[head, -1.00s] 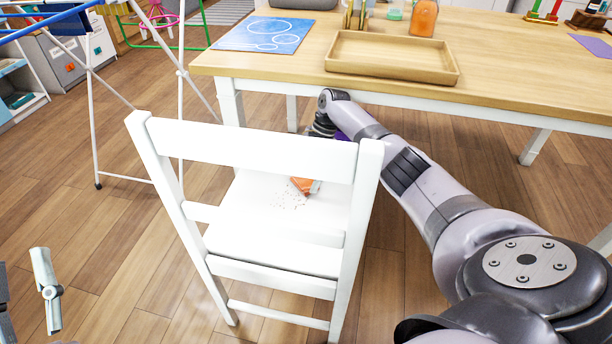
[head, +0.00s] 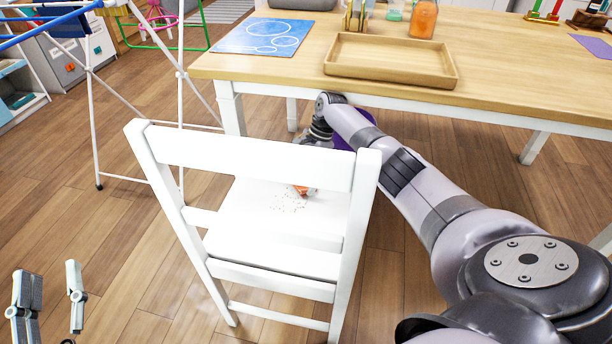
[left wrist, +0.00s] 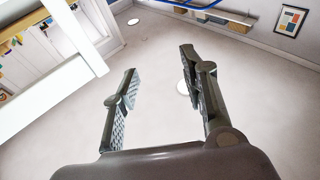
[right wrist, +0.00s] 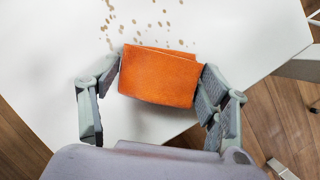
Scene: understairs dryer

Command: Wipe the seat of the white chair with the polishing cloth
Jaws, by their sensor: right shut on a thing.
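The white chair (head: 245,255) stands in front of the table with its backrest toward me. Brown specks (head: 287,208) lie on its seat (head: 270,218); they also show in the right wrist view (right wrist: 150,22). The orange polishing cloth (right wrist: 160,75) is folded between the fingers of my right gripper (right wrist: 158,85), over the white seat beside the specks. In the head view the cloth (head: 305,190) shows only partly behind the backrest, and that gripper is mostly hidden. My left gripper (head: 50,300) is open and empty at the lower left, away from the chair; it also shows in the left wrist view (left wrist: 155,100).
The wooden table (head: 500,90) behind the chair holds a tray (head: 390,78), a blue mat (head: 262,37) and an orange bottle (head: 424,18). A drying rack (head: 95,130) stands at the left. A purple object (head: 343,138) shows under the table edge. Floor left of the chair is clear.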

